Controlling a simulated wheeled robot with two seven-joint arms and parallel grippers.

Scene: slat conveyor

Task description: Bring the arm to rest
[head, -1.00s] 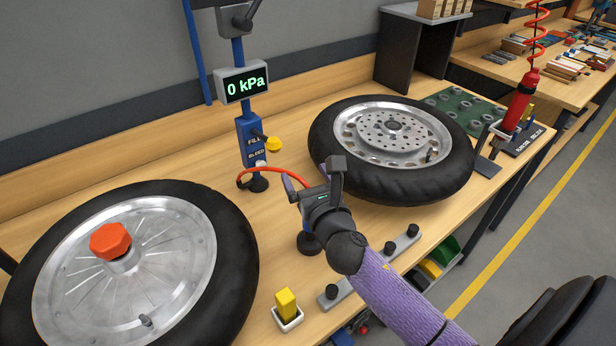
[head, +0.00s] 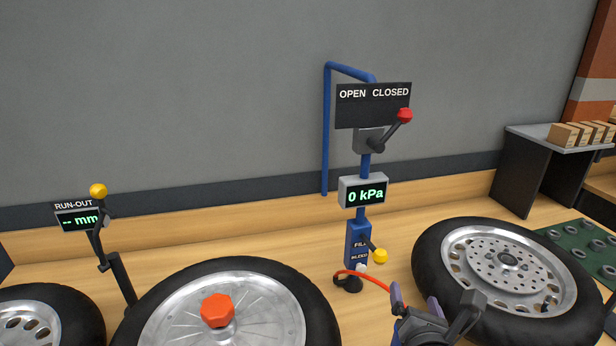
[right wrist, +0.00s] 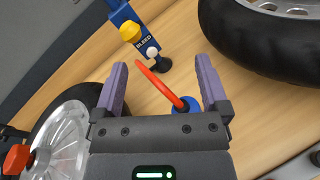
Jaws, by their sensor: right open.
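My right gripper (head: 432,302) is at the bottom of the head view, in front of the pressure post, with the rest of its arm out of frame. In the right wrist view its two purple fingers (right wrist: 162,68) are spread wide with nothing gripped between them. A red hose (right wrist: 158,84) shows beyond and between the fingers, running from the post's foot to a blue round piece (right wrist: 188,103). The hose also shows in the head view (head: 365,274), left of the gripper. My left gripper is not in view.
The blue post (head: 358,238) carries a 0 kPa display (head: 363,193), a yellow knob (head: 380,256) and a red-tipped lever under an OPEN CLOSED sign (head: 372,105). A wheel with a red nut (head: 217,310) lies left; another wheel (head: 508,262) lies close right. A run-out gauge (head: 78,218) stands far left.

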